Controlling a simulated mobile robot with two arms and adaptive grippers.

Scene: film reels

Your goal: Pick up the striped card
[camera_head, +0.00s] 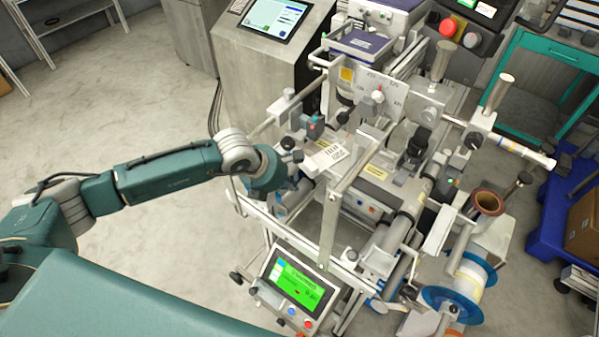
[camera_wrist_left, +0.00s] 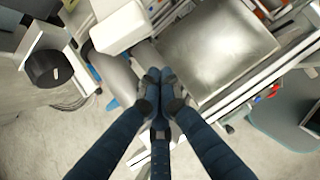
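I cannot make out a card with clear stripes in either view. A white card with dark print (camera_head: 329,156) lies tilted on the machine in the head view; I cannot tell whether it is the striped one. My right gripper is in neither view.
The machine's metal upright (camera_head: 329,225) stands right of my left wrist. A green-lit display (camera_head: 294,283) is at the machine's front. A blue-rimmed reel (camera_head: 462,287) is at lower right. The grey floor (camera_head: 120,90) at left is clear. A black knob (camera_wrist_left: 45,69) shows in the wrist view.

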